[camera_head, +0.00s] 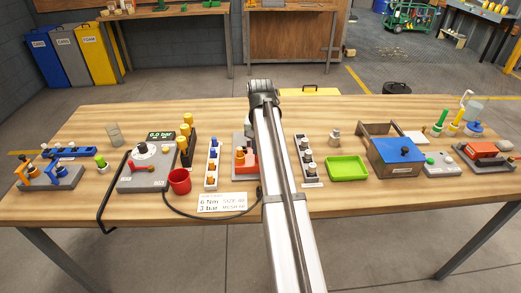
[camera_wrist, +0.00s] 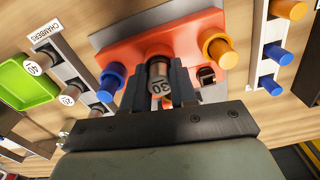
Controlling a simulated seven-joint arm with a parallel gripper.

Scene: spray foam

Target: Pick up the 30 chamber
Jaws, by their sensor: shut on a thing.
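The 30 chamber (camera_wrist: 159,85) is a small metallic cylinder with "30" on its end. My gripper (camera_wrist: 160,80) is shut on it, one dark finger on each side. The chamber is at the orange-red block (camera_wrist: 190,36), which has a blue plug (camera_wrist: 112,76) and an orange plug (camera_wrist: 222,50) on its sides. I cannot tell whether the chamber sits in the block or just above it. The block also shows in the head view (camera_head: 242,168), partly behind my arm, which hides the gripper's fingers and the chamber there.
The chamber rack (camera_head: 308,160) stands right of my arm with several chambers; its label (camera_wrist: 45,35) reads "CHAMBERS". A green tray (camera_head: 346,168) lies beside it. A rack of blue and orange pegs (camera_head: 212,165) stands left of the block. A red cup (camera_head: 180,182) stands further left.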

